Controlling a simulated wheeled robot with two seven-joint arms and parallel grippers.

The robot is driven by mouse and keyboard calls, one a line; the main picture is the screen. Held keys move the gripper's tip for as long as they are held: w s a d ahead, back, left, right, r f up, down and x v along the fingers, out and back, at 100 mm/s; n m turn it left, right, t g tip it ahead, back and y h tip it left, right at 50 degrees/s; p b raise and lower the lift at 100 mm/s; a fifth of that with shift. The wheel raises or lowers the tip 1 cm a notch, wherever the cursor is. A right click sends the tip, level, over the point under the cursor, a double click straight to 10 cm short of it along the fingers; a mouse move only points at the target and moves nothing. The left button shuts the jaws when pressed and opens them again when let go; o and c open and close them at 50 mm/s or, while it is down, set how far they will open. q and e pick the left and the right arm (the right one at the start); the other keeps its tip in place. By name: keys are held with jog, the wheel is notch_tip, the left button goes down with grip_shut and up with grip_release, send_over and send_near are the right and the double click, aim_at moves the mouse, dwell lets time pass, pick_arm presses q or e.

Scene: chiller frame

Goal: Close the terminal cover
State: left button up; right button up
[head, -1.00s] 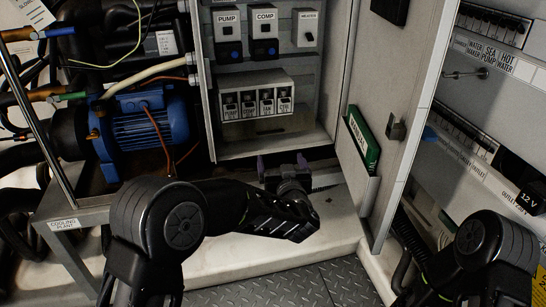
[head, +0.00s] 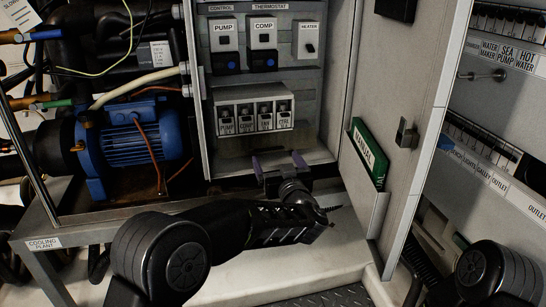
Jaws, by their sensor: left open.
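The open grey control cabinet holds a pale terminal and breaker housing (head: 252,91) with a row of several dark labelled switches (head: 253,118). I cannot make out a separate terminal cover on or below it. My left gripper (head: 278,164) is open, with its purple fingers spread apart and pointing up. It is at the cabinet's bottom edge, below the switch row, with nothing seen between the fingers. Part of the cabinet's lower lip is hidden behind it. My right arm shows only at the bottom right corner, and its gripper is out of view.
PUMP (head: 225,44), COMP (head: 264,43) and HEATER (head: 309,42) units sit above. The cabinet door (head: 401,95) stands open at right, with a green manual (head: 369,153) in its pocket. A blue motor (head: 135,140) is at left. Another switch panel (head: 500,95) is far right.

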aim_at(271, 150)
pick_arm(q)
jog(key=shift+b+x, duration=0.6)
jog(key=shift+x, duration=1.65)
jog(key=shift+c, duration=0.3)
